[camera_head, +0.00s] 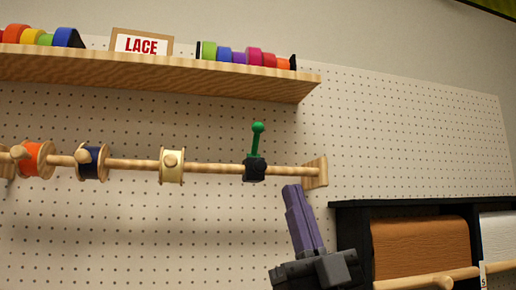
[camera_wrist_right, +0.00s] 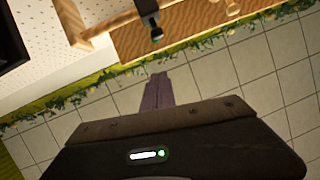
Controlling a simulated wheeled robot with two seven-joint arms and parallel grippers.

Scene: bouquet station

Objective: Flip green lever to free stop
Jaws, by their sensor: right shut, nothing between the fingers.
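The green lever (camera_head: 257,140) stands upright with a round ball tip, rising from a black stop block (camera_head: 254,170). The block sits on a wooden rod near its right end bracket. My right gripper (camera_head: 292,188) is shut and empty, its purple fingers pointing up, to the right of and below the block in the head view. It looks apart from the lever. The shut fingers also show in the right wrist view (camera_wrist_right: 158,76). A small dark part lies beyond them there; I cannot tell whether it is the lever. My left gripper is out of view.
The wooden rod (camera_head: 215,166) carries an orange spool (camera_head: 32,158), a dark blue spool (camera_head: 93,162) and a cream spool (camera_head: 172,174). A wooden shelf (camera_head: 180,74) with ribbon rolls hangs above. A black rack (camera_head: 355,215) with brown paper (camera_head: 420,250) stands at right.

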